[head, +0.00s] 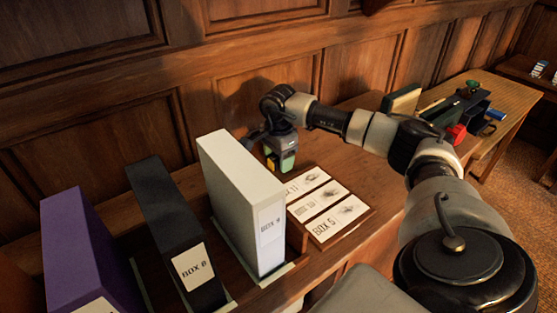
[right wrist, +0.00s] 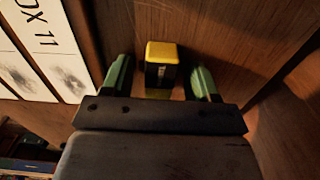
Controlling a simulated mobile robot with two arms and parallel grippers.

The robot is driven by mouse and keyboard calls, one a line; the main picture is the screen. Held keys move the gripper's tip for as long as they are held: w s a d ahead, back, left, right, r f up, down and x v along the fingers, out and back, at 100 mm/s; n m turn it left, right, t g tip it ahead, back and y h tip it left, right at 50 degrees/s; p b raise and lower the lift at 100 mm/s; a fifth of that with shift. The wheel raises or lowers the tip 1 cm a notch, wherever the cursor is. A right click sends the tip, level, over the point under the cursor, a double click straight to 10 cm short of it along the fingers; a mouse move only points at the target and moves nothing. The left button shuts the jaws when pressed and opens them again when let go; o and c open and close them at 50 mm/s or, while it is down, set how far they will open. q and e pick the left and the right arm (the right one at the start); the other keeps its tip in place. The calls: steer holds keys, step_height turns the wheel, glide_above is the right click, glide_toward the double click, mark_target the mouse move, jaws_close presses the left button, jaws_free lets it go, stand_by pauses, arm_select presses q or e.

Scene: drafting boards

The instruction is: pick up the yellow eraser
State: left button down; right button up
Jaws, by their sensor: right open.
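The yellow eraser (right wrist: 162,65) has a yellow top and a dark band with a pale mark. In the right wrist view it stands on the wooden surface between the two green fingers of my right gripper (right wrist: 160,80), with a gap on each side. In the head view my right gripper (head: 279,160) is low over the table behind the label cards, and a bit of the yellow eraser (head: 270,160) shows beside its finger. The gripper is open and not closed on the eraser. My left gripper is in neither view.
A white box file (head: 235,190) stands just left of my right gripper, with a black one (head: 167,225) and a purple one (head: 85,245) further left. A label card board (head: 330,208) lies in front. Several tools and a red item (head: 455,134) are at right.

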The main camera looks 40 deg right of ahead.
steer(key=c, duration=1)
steer(key=shift+r, duration=0.1)
steer(key=r, duration=0.4)
steer(key=shift+d+r+b, duration=0.15)
steer(key=shift+d+b, duration=0.1)
steer(key=shift+b, duration=0.15)
steer(key=s+d+r+b, duration=0.1)
steer(key=s+d+r, duration=0.2)
steer(key=d+r, duration=0.3)
steer(key=d, duration=0.5)
steer(key=shift+r, duration=0.35)
steer(key=o, duration=0.4)
steer(key=shift+a, duration=0.1)
steer(key=shift+c, duration=0.2)
steer(key=c, duration=0.3)
